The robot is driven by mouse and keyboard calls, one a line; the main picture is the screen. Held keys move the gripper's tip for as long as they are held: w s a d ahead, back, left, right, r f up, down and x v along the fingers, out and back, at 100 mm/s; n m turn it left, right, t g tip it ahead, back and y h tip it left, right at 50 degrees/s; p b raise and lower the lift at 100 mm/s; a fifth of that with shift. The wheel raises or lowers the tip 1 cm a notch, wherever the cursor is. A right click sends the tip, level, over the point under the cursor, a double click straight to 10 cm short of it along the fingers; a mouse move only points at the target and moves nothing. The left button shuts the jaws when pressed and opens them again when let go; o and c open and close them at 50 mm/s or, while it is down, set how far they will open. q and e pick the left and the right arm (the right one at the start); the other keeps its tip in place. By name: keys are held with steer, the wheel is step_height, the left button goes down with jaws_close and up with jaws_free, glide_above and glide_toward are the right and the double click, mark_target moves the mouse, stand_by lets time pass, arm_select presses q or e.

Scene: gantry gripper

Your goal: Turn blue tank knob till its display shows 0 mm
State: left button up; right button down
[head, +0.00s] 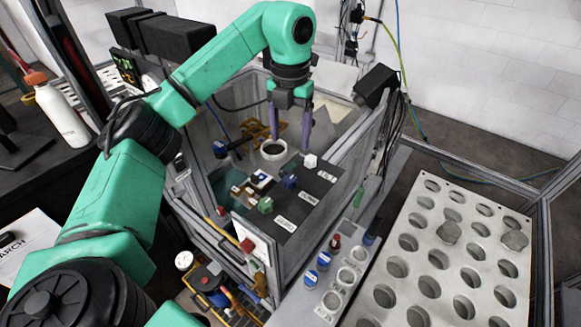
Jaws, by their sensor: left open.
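I cannot tell for sure that this blue knob is the tank knob. My left gripper (291,135) hangs above the panel's back part, its two purple fingers pointing down and apart, with nothing between them. The blue knob is below and in front of it, not touched. A display (128,68) with small coloured marks stands at the upper left; its reading is illegible. My right gripper is out of view.
The enclosure's metal frame (345,160) surrounds the panel. Blue-capped pieces (324,260) stand in front on a grey strip. A plate with round holes (460,250) fills the right. A white bottle (62,115) stands left.

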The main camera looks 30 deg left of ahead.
mark_target(289, 180)
arm_select(q)
steer(key=f, duration=0.3)
steer(key=f+p, duration=0.1)
steer(key=f, duration=0.2)
steer(key=s+f+p, duration=0.1)
steer(key=f, duration=0.3)
steer(key=shift+s+d, duration=0.1)
step_height(289, 180, down, 2)
steer(key=shift+d, duration=0.15)
steer(key=shift+s+d+r, duration=0.15)
steer(key=shift+s+r, duration=0.05)
steer(key=shift+s, duration=0.15)
steer(key=shift+c, duration=0.9)
steer(key=shift+w, duration=0.1)
steer(key=c, duration=0.5)
jaws_close()
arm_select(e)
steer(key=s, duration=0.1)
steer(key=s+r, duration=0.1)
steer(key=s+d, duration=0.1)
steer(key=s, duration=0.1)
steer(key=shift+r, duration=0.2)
